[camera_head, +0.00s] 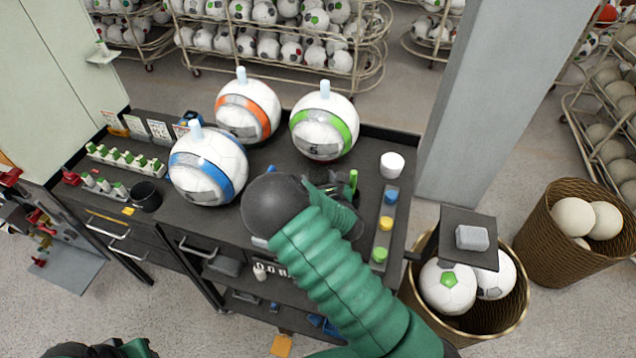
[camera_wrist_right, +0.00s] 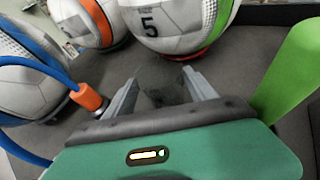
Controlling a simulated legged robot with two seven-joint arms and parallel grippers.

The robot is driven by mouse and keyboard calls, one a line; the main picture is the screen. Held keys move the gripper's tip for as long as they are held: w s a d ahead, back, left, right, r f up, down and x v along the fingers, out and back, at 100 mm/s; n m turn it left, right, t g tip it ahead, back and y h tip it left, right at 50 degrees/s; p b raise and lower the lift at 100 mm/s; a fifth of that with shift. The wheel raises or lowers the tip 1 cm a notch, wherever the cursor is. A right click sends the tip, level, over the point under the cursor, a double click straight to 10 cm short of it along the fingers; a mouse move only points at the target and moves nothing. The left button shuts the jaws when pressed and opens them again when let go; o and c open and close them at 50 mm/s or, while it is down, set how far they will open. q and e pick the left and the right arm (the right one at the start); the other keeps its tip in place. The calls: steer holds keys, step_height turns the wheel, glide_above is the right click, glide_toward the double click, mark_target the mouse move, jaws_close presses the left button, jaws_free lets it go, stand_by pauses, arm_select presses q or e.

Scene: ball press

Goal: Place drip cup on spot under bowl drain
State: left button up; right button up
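My right arm reaches over the bench, and my right gripper (camera_head: 330,182) is partly hidden by its own wrist. In the right wrist view its two fingers (camera_wrist_right: 160,88) are apart, with a dark patch of bench between them and no object clearly held. A dark grey rounded thing (camera_head: 272,207), perhaps the bowl, is left of my wrist. A small white cup (camera_head: 392,165) stands at the bench's right end, and a black mug (camera_head: 146,196) stands at the left. I cannot tell which is the drip cup. No drain or spot is visible. My left gripper is not seen.
A strip of coloured caps (camera_head: 386,222) lies to the right.

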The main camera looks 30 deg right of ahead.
steer(key=shift+d, duration=0.2)
steer(key=c, duration=1)
steer(key=shift+c, duration=1.4)
